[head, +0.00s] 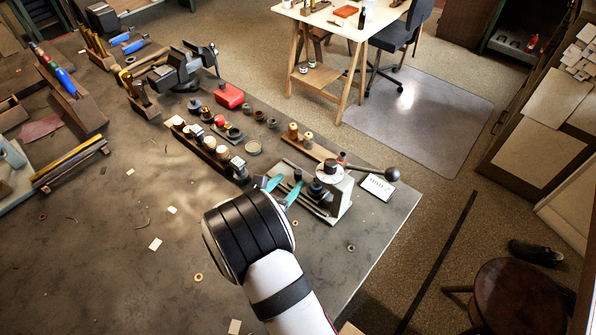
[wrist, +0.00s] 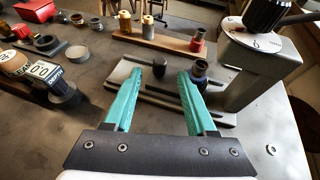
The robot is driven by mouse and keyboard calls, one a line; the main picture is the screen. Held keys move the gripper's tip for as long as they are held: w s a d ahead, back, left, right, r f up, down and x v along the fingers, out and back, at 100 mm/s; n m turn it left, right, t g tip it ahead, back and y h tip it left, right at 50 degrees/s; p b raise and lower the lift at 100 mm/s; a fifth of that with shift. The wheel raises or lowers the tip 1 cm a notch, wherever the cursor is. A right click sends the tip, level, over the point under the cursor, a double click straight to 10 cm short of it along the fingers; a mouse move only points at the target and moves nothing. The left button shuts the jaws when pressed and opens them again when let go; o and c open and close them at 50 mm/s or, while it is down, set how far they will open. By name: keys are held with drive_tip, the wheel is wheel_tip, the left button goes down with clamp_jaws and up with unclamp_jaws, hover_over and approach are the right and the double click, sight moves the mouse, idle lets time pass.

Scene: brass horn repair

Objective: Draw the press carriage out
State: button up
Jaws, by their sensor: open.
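The press (head: 338,196) stands near the table's right corner, with a grey upright, a round white dial and a black ball-ended lever. In the wrist view its upright (wrist: 258,78) rises at the right. Its low grey carriage (wrist: 122,72) lies left of the upright, with a dark upright knob (wrist: 160,64) on it. The knob also shows in the head view (head: 298,174). My gripper (head: 282,189) is open, its teal fingers spread above the near side of the carriage. In the wrist view the knob appears between and just beyond the fingertips (wrist: 162,78); contact is not visible.
A wooden rack (head: 215,152) of small parts stands to the left. A wooden strip (wrist: 158,42) with small pieces lies behind the carriage. A vise (head: 182,70) and red box (head: 229,96) sit farther back. The table left of my arm is mostly clear.

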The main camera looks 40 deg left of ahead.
sight(296, 174)
drive_tip(key=x, duration=0.7)
drive_tip(key=shift+w+a, duration=0.1)
clamp_jaws()
idle(1.1)
